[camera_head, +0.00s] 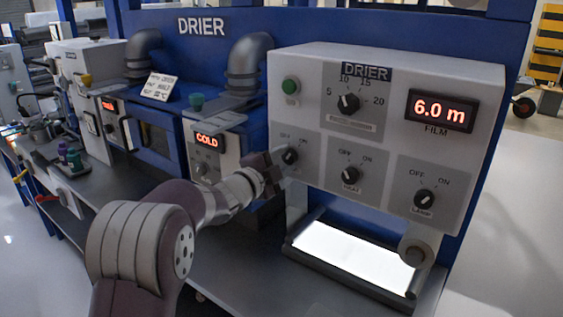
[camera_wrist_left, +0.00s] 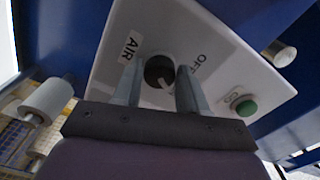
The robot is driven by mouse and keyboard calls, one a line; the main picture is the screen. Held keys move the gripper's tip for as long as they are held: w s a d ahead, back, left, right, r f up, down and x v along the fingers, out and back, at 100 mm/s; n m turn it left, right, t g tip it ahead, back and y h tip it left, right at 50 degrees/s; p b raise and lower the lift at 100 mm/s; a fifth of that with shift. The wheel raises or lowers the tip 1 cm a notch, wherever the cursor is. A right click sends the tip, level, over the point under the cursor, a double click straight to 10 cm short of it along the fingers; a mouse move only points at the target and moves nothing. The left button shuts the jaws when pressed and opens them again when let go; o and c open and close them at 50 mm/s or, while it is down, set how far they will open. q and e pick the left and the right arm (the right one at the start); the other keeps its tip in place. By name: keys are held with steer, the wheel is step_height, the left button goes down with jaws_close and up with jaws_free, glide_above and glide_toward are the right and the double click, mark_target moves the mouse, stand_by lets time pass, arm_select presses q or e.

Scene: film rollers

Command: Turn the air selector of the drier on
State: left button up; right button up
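The air selector is a small black round knob on the white drier panel, seen in the head view (camera_head: 290,156) and in the left wrist view (camera_wrist_left: 159,71). The wrist view shows an AIR label to its left and OFF to its upper right. Its white pointer is turned down and right, away from OFF. My left gripper (camera_head: 272,172) is at the panel's lower left. In the wrist view its two fingers (camera_wrist_left: 160,88) are at either side of the knob, apparently touching it. The ON mark is hidden there. My right gripper is not in view.
Heat (camera_head: 349,175) and lamp (camera_head: 424,199) knobs lie to the right, a timer dial (camera_head: 348,103) and green button (camera_head: 290,86) above. A display (camera_head: 440,110) reads 6.0 m. A lit plate (camera_head: 350,257) is below. A COLD display (camera_head: 208,141) is on the left.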

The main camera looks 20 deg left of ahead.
arm_select(q)
steer(key=o, duration=0.3)
steer(key=b+v, duration=0.2)
steer(key=v, duration=1)
steer(key=shift+s, duration=0.35)
steer(key=shift+a, duration=0.15)
steer(key=s+a+f+n+g+y+p, duration=0.2)
steer(key=s+a+f+n+g+y, duration=0.2)
steer(key=a+f+n+g+y, duration=0.55)
steer(key=s+d+f+n+g+h+p, duration=0.1)
steer(key=s+d+f+n+g+p, duration=0.2)
steer(key=s+d, duration=0.4)
steer(key=s+d+f+n+g+h+p, duration=0.2)
steer(key=s+d+f+n, duration=0.3)
steer(key=s, duration=0.6)
steer(key=d+g+p, duration=0.1)
steer(key=d, duration=0.1)
steer(key=shift+s+d+f, duration=0.3)
steer(key=shift+f, duration=0.1)
